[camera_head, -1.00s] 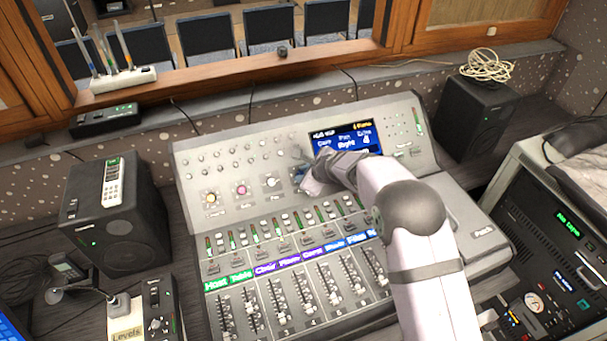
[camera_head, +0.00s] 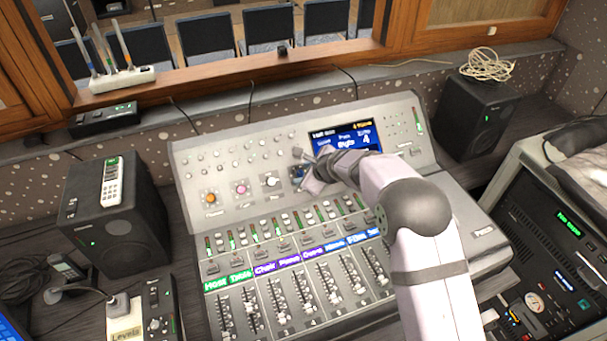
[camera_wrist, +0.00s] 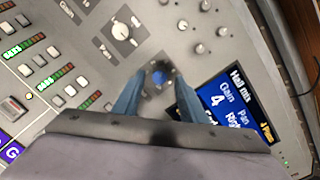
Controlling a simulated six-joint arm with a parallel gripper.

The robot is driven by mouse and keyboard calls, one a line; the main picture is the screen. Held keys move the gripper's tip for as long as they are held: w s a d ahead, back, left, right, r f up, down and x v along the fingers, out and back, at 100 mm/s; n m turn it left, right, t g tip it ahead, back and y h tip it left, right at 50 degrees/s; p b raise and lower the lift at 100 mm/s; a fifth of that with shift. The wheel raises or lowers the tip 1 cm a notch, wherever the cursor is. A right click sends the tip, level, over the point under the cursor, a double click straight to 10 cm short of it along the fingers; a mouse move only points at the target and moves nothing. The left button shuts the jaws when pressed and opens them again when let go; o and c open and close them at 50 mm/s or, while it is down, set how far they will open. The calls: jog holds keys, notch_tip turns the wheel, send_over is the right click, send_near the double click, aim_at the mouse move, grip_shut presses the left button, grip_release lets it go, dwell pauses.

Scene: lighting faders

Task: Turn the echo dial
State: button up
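The blue dial (camera_wrist: 160,73) lies between the two fingertips of my gripper (camera_wrist: 160,82) in the wrist view. The fingers are spread, one on each side, with small gaps to the blue cap. I cannot tell whether the tips touch its dark base. Its label is hidden, so I cannot read whether it says echo. In the head view my gripper (camera_head: 304,172) is over this dial, at the end of the row, just left of the screen (camera_head: 345,138).
A white dial marked Pan (camera_wrist: 121,30) sits beside the blue one. A pink dial (camera_head: 241,189) and an orange dial (camera_head: 210,198) are farther left on the mixing console (camera_head: 200,160). Small knobs lie above the row. Lit buttons and faders (camera_head: 305,290) lie below.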

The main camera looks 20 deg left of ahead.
jog(key=b+v, duration=0.1)
jog(key=v, duration=0.5)
jog(key=shift+s+b, duration=0.15)
jog(key=shift+b, duration=0.15)
jog(key=shift+d+r, duration=0.15)
jog(key=shift+d, duration=0.1)
jog(key=s+d+n+g+h, duration=0.15)
jog(key=s+d+n, duration=0.3)
jog(key=d, duration=0.65)
jog(key=s+d+n+h, duration=0.2)
jog(key=s+d+n, duration=0.25)
jog(key=d, duration=0.65)
jog(key=s+d+f+n+g+h, duration=0.2)
jog(key=s+d+n, duration=0.7)
jog(key=s+d, duration=0.9)
jog(key=shift+s+g+h, duration=0.25)
jog(key=shift+g+h, duration=0.5)
notch_tip(320, 180, down, 13)
jog(key=b, duration=1.3)
jog(key=shift+f, duration=0.2)
